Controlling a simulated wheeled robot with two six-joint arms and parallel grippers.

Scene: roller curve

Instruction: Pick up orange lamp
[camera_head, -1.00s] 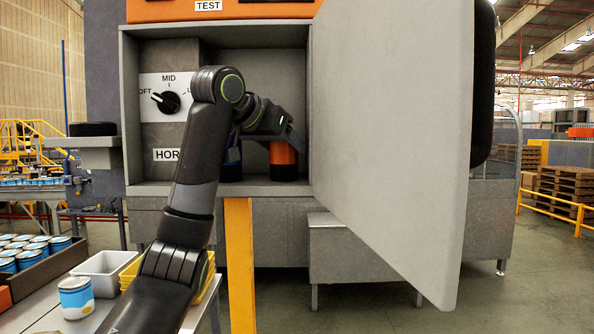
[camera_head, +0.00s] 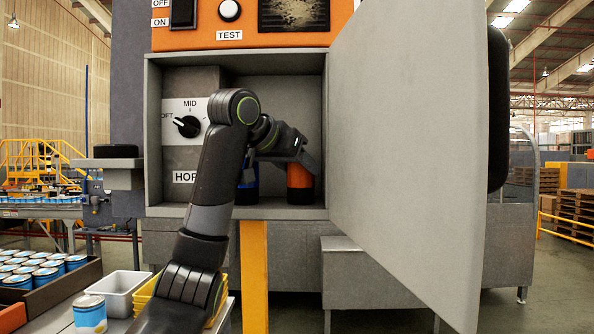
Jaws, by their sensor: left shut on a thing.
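The orange lamp (camera_head: 300,184) stands upright at the right of the open grey compartment, with a dark lower part near the compartment floor. My left arm reaches into the compartment from the left. My left gripper (camera_head: 302,161) is at the top of the orange lamp and is shut on it; its fingers partly cover the lamp's top. I cannot see a clear gap between the lamp and the floor. A blue lamp (camera_head: 247,190) stands to the left of the orange one, partly hidden by my arm. My right gripper is out of view.
The grey compartment door (camera_head: 410,150) stands wide open on the right. A panel with a dial (camera_head: 187,127) is at the compartment's left. An orange control panel (camera_head: 290,38) is above. A yellow post (camera_head: 254,275) stands below. Cans and a white bin (camera_head: 122,290) are at lower left.

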